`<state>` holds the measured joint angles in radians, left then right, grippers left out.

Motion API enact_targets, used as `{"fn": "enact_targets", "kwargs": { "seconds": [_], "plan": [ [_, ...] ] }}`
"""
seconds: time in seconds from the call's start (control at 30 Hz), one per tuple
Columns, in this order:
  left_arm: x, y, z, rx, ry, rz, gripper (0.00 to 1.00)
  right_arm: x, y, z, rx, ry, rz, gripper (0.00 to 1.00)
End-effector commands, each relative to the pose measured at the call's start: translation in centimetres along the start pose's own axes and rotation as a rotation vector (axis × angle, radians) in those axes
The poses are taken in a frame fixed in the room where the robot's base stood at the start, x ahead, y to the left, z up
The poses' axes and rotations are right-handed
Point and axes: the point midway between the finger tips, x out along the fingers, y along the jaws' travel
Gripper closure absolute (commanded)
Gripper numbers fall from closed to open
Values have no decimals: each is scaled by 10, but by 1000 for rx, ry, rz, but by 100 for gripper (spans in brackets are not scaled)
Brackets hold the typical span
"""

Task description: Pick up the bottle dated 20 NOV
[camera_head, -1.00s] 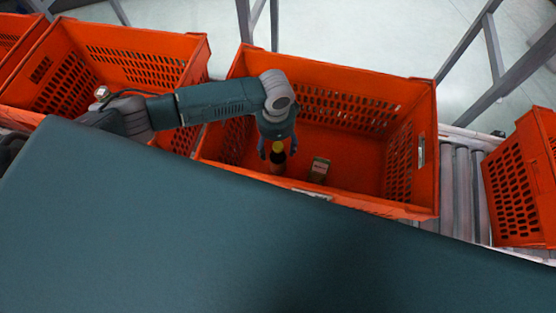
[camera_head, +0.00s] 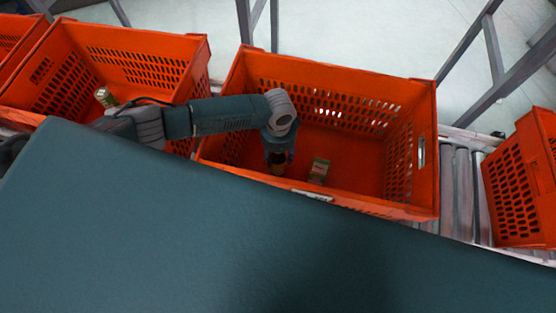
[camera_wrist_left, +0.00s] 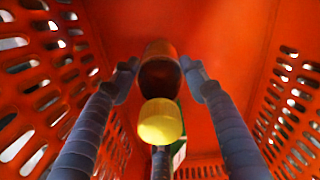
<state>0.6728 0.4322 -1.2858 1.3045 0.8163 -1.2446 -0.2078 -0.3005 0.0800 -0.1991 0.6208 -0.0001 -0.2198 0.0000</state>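A dark bottle with a yellow cap (camera_wrist_left: 160,122) stands in the middle orange tote (camera_head: 330,78). Its brown body (camera_wrist_left: 160,72) shows beyond the cap in the left wrist view. No date on it can be read. My left gripper (camera_head: 279,160) points down into the tote, its fingers on both sides of the bottle. In the left wrist view the fingertips (camera_wrist_left: 160,75) are close beside the bottle, with narrow gaps. In the head view the gripper hides most of the bottle (camera_head: 278,169). My right gripper is not in view.
A small carton (camera_head: 319,170) stands in the same tote, right of the bottle. The left tote (camera_head: 150,45) holds a green can-like item (camera_head: 105,97). Another orange tote (camera_head: 520,185) stands at the right, past rollers (camera_head: 462,190). The tote's right part is clear.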

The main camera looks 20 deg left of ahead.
Motion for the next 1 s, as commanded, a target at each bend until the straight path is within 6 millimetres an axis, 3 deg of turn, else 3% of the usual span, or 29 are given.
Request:
{"fn": "enact_targets", "kwargs": {
  "seconds": [0.1, 0.37, 0.57, 0.67, 1.0],
  "plan": [
    [-1, 0, -1, 0, 2, -1, 100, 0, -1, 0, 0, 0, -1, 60],
    [-3, 0, -1, 0, 3, -1, 100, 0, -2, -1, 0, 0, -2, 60],
    [-19, -1, -1, 1, 4, -1, 100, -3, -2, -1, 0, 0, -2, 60],
    [-38, -1, -2, 1, 5, -3, 100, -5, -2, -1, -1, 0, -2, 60],
    [-135, -2, -2, 1, 6, -5, 100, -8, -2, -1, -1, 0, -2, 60]
  ]
}}
